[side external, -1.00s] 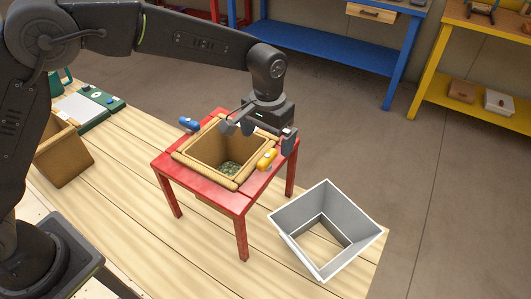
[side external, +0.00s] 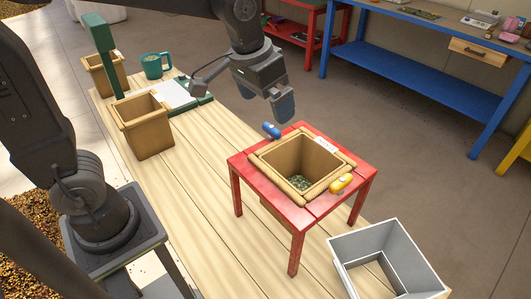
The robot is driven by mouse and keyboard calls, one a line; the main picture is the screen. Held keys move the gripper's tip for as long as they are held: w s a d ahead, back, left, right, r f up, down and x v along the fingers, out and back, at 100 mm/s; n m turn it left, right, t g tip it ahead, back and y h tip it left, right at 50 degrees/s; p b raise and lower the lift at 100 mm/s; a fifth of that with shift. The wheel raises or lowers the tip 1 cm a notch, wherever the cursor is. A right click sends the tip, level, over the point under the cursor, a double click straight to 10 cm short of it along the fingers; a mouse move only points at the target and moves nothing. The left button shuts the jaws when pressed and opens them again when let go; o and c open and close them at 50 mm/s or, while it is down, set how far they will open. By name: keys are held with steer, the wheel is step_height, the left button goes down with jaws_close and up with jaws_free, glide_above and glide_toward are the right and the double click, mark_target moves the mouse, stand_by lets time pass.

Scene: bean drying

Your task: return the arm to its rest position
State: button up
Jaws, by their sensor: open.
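My gripper (side external: 264,99) is open and empty. It hangs in the air at the top middle of the side external view, beyond the red stand (side external: 241,162) and close above the blue handle (side external: 271,131) in the picture. My upper arm links run out of the top of the frame. A square wooden box (side external: 315,155) sits in the red stand, with greenish beans (side external: 299,183) at its bottom. A yellow handle (side external: 341,183) is on the stand's right side.
A grey open frame (side external: 376,238) stands at the bottom right. Wooden bins (side external: 152,135) (side external: 104,75), a green post (side external: 101,45), a green mug (side external: 154,66) and a white sheet (side external: 171,93) are at the left. The middle of the wooden tabletop (side external: 205,180) is clear. A blue bench (side external: 405,72) is behind.

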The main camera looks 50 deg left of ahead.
steer(key=s+a+f+t, duration=0.1)
steer(key=s+a, duration=0.4)
steer(key=s, duration=0.8)
steer(key=shift+s+a+t, duration=0.25)
steer(key=shift+a+t, duration=0.05)
steer(key=shift+t, duration=0.5)
